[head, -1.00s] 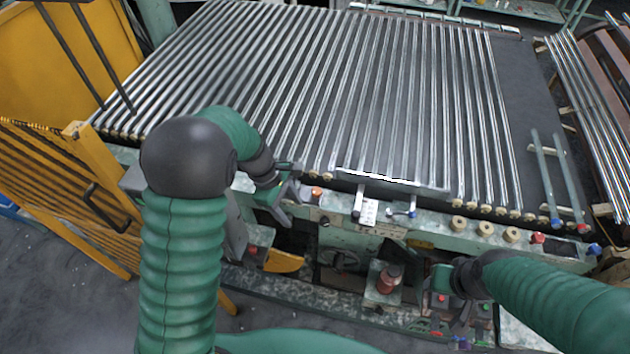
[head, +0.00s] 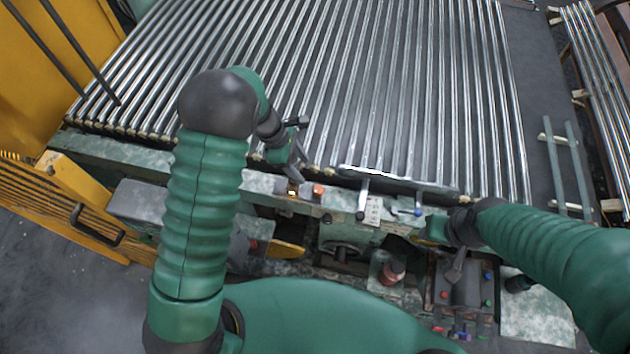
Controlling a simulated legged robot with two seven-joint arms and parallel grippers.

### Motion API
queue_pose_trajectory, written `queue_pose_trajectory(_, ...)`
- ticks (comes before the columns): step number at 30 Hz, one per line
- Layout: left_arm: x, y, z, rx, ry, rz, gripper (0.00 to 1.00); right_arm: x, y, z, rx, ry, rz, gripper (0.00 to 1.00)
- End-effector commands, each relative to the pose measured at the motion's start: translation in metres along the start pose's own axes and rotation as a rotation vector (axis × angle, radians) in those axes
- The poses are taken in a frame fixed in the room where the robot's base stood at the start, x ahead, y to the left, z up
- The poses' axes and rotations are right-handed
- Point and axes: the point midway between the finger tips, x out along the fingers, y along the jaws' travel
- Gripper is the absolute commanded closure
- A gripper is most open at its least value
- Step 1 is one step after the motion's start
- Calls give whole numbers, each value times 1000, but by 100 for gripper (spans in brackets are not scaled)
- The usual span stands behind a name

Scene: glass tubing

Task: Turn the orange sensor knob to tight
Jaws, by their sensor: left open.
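A small orange knob (head: 318,191) sits on the top of the worn green front panel, left of the white label. My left gripper (head: 300,150) is open and empty, just above and to the left of the knob, its lower finger close to the panel edge. It appears apart from the knob. The knob's pointer and any markings are too small to read. My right gripper (head: 433,230) is low over the panel's right part; its fingers are mostly hidden by its own wrist.
Rows of glass tubes (head: 400,100) lie behind the panel. A red-brown knob (head: 391,271) and a grey button box (head: 460,285) stand lower. A yellow gate (head: 85,205) is at left.

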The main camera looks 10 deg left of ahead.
Motion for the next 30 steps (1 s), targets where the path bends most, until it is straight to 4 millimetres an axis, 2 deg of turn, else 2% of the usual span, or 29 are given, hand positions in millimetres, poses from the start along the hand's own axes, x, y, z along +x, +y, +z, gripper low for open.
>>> queue_pose_trajectory(9,82,3,-7,-3,-5,-9,45,-24,0,-6,1,0,0,55)
queue_pose_trajectory(15,117,3,-7,-3,-6,-3,45,-32,0,-8,0,0,0,55)
queue_pose_trajectory(19,127,2,-5,-1,-4,-2,45,-33,0,-8,0,0,0,55)
queue_pose_trajectory(26,129,3,-3,-1,-2,-2,45,-32,0,-8,0,0,0,55)
queue_pose_trajectory(30,129,4,-5,-1,-3,-3,64,-32,0,-8,1,0,0,55)
